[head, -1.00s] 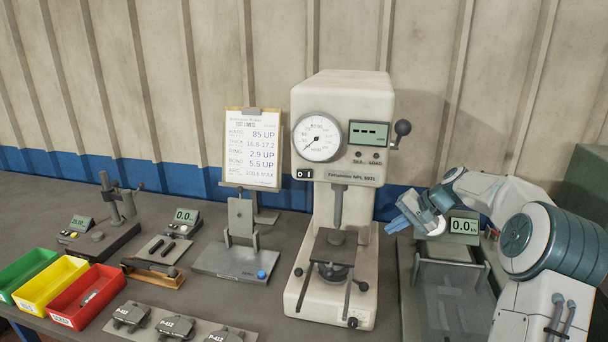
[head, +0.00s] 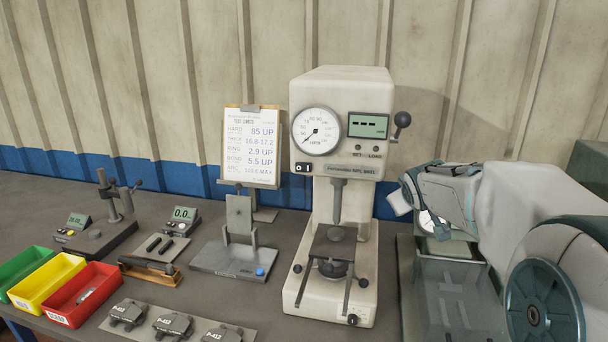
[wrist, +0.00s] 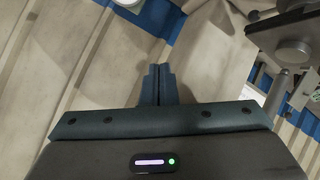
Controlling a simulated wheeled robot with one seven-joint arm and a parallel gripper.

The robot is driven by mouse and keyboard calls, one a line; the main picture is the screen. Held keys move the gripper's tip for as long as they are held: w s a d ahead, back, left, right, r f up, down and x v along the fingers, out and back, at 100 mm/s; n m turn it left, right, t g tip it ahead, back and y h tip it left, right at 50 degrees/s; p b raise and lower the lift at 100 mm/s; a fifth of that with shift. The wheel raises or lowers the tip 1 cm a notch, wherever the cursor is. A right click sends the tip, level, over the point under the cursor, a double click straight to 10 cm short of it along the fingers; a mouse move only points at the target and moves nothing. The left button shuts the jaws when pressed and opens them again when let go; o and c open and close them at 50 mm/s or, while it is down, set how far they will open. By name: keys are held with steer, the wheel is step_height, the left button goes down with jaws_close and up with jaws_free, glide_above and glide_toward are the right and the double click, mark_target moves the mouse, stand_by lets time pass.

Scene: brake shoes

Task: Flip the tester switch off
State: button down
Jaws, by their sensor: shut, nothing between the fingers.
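The hardness tester (head: 342,95) stands upright on the bench, with a round dial (head: 317,131) and a green-lit display (head: 368,126) showing dashes. Its small black-and-white rocker switch (head: 303,168) is at the lower left of the head, below the dial. It is too small to tell which side is pressed. My gripper (head: 398,203) is to the right of the tester, apart from it and on the opposite side from the switch. In the wrist view, its two fingers (wrist: 160,78) are together with nothing between them.
A ball-ended lever (head: 402,120) juts from the tester's right side. A clear-sided unit (head: 445,300) stands below my arm. A clipboard (head: 252,147) and a grey stand (head: 238,245) are left of the tester. Colored bins (head: 48,283) and brake shoes (head: 172,326) lie farther left.

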mark_target(304, 167)
steer(key=s+a+r+n+y+b, duration=0.1)
steer(key=s+a+r+n+y, duration=0.3)
steer(key=s+a+n+y, duration=0.3)
steer(key=s+a+r+n+t+y+b, duration=0.1)
steer(key=s+a+r+n+y, duration=0.3)
steer(key=s+a+n+y, duration=0.4)
steer(key=s+a+n, duration=0.1)
steer(key=s+n, duration=0.1)
steer(key=n, duration=0.5)
steer(key=shift+s+a+r+t, duration=0.25)
steer(key=shift+a+r+t, duration=0.05)
steer(key=shift+a, duration=0.05)
steer(key=w+d+p+x, duration=0.1)
steer(key=w+d+x, duration=0.1)
steer(key=x, duration=1.1)
